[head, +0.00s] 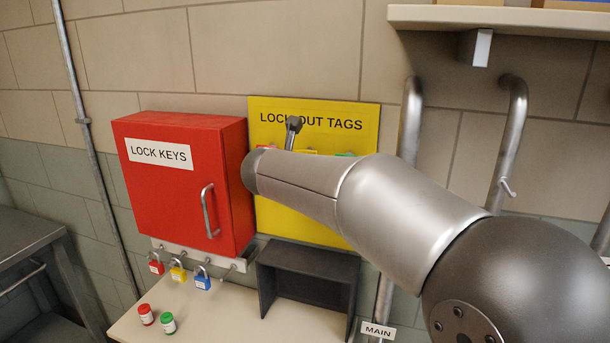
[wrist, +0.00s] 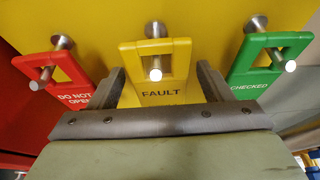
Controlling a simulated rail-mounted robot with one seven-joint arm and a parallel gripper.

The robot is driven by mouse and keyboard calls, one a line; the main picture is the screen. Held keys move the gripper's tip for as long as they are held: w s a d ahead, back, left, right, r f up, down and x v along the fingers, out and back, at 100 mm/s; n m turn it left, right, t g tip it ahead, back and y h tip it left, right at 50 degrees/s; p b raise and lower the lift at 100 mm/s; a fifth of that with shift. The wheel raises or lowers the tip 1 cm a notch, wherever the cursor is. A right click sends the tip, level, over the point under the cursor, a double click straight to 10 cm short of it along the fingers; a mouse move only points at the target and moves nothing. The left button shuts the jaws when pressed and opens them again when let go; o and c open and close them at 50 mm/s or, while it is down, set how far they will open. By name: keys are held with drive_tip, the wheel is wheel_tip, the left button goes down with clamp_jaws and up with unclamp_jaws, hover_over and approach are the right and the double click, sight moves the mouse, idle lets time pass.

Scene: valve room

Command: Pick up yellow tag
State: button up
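The yellow tag (wrist: 158,92), marked FAULT, hangs from a metal peg (wrist: 155,60) through its square opening in the wrist view. My gripper (wrist: 161,72) is open, with one finger at each side of the tag's lower part. The fingers look apart from its edges, though the right gap is small. The tag's lower end is hidden behind my gripper body. In the head view, my arm covers most of the tags and the gripper fingers are hidden.
A red tag (wrist: 68,80) hangs left and a green tag (wrist: 262,66) right, both near my fingers. The yellow board (head: 310,222) is behind. The red LOCK KEYS box (head: 170,200) stands out left of it; a dark open bin (head: 308,283) sits below.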

drive_tip(key=c, duration=1)
